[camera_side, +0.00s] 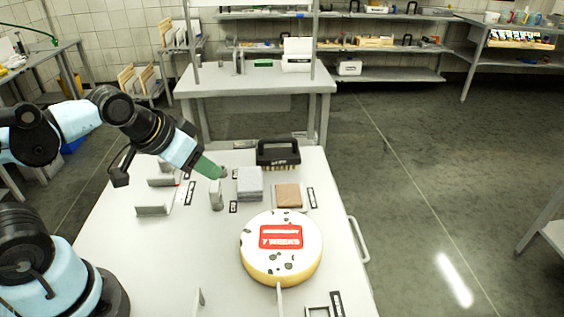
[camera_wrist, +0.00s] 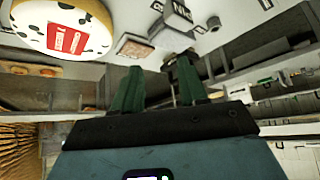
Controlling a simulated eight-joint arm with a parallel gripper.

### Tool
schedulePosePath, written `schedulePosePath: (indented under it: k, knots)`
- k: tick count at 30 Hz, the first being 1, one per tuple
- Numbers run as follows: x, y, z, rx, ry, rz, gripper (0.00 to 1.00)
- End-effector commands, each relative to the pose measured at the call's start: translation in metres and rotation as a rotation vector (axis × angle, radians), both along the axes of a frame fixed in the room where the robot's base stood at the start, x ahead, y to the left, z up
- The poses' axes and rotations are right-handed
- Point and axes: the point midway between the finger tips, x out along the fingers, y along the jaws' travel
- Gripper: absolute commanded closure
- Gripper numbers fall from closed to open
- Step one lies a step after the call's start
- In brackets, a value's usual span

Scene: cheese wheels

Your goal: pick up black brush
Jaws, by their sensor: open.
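The black brush (camera_side: 278,153) stands on the far part of the white table in the side view, its black handle up and its brown bristles down. My gripper (camera_side: 219,172) has green fingers and is to the left of the brush, apart from it and pointing down to the right. In the wrist view my gripper (camera_wrist: 157,72) shows two green fingers spread apart with nothing held between them. A dark shape beside the right finger there may be the brush, but I cannot tell.
A grey block (camera_side: 250,183) and a brown block (camera_side: 288,195) lie in front of the brush. A cheese wheel (camera_side: 281,246) with a red label is nearer. Small grey upright pieces (camera_side: 216,195) stand below and left of my gripper.

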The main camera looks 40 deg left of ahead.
Motion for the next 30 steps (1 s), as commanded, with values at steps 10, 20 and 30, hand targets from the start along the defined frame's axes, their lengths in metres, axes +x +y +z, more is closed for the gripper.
schedulePosePath:
  k: [10,20,30]
  knots:
    - [0.0,0.0,0.0,0.0,0.0,0.0,0.57]
    - [0.02,0.002,0.02,0.045,0.039,-0.05,0.57]
    - [0.095,0.007,0.063,0.195,0.184,-0.243,0.57]
